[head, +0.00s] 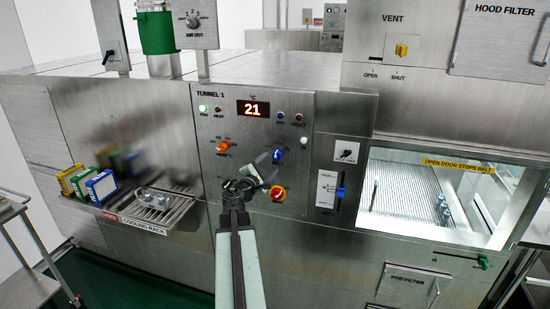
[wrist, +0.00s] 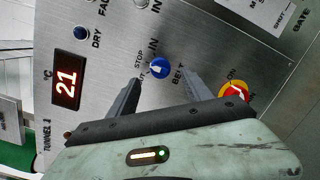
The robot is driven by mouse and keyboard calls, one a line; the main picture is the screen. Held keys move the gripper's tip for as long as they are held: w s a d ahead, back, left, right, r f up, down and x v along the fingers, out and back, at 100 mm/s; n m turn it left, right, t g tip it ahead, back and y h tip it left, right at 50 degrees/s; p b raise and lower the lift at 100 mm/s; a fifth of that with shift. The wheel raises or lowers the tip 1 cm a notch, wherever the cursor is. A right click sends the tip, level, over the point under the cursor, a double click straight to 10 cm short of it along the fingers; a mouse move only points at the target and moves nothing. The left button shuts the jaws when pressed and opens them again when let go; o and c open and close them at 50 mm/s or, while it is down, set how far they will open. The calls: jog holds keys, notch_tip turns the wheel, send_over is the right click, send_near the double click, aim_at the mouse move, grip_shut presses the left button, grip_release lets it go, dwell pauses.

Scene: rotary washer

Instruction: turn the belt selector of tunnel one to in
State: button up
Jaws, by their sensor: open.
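The belt selector is a blue round knob (head: 278,155) on the steel tunnel 1 panel (head: 210,185). In the wrist view the blue knob (wrist: 159,69) sits beside the words IN, STOP and BELT. A short white mark shows on its face, but I cannot tell for sure which word it points at. My gripper (head: 268,169) is open in front of the panel, just below and left of the knob. In the wrist view the fingers of my gripper (wrist: 161,78) stand apart on either side of the knob, with nothing held between them.
A red and yellow rotary switch (head: 278,194) is close below the selector, near my right finger in the wrist view. An orange knob (head: 222,147) is to the left. A white button (head: 304,140) and a blue-handled slider (head: 340,192) are to the right.

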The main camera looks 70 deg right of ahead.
aim_at(275, 158)
jog(key=d, duration=0.6)
jog(key=shift+s, duration=0.2)
jog(key=shift+c, duration=0.4)
